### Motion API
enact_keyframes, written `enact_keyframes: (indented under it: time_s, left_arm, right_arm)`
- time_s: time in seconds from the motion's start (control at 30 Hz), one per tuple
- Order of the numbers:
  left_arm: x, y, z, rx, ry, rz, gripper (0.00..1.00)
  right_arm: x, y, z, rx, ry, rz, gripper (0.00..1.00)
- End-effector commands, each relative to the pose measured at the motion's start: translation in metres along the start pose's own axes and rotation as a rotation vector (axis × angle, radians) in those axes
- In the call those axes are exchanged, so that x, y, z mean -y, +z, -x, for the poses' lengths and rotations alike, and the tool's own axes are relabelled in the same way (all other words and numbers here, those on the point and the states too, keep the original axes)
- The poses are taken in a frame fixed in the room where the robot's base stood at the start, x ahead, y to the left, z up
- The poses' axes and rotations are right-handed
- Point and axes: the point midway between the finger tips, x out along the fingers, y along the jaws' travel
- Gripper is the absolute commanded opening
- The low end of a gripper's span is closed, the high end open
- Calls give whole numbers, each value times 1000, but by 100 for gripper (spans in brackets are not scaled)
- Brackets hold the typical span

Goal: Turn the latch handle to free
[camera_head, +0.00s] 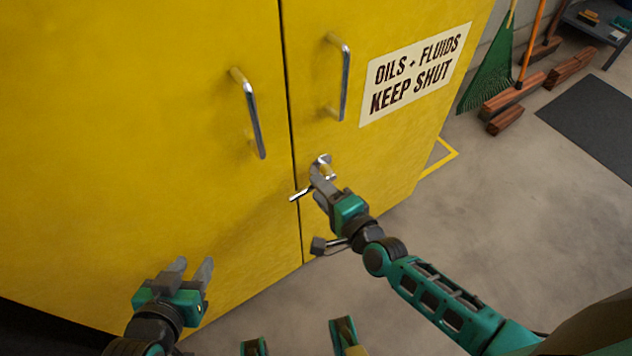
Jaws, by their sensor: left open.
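The metal latch sits low on the right door (392,125) of a yellow cabinet, by the seam between the doors. Its round silver mount (323,161) shows above my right gripper. The latch handle (299,195) is a short silver bar whose end points left across the seam. My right gripper (317,180) is at the latch, its fingers covering the middle of it. Whether the fingers are closed on the handle cannot be made out. My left gripper (191,267) is open and empty in front of the lower left door (130,150), well apart from the latch.
Two upright bar handles, the left one (250,112) and the right one (343,78), stick out above the latch. A sign (415,72) is on the right door.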

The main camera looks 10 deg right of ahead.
Motion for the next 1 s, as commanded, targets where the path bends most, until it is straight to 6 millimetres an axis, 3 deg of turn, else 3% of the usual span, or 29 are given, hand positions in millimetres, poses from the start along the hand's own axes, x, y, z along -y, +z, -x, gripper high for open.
enact_keyframes:
  time_s: [0.2,0.43,0.6,1.0]
  left_arm:
    - [-2,-11,6,-2,0,8,43]
    - [-2,-15,9,-3,0,9,43]
    - [-2,-16,10,-4,0,8,43]
    - [0,-15,10,-3,-1,-1,43]
  right_arm:
    - [1,0,52,0,3,0,39]
    - [0,0,91,0,3,0,39]
    - [0,0,102,0,1,-1,39]
    - [0,0,103,0,0,-1,39]
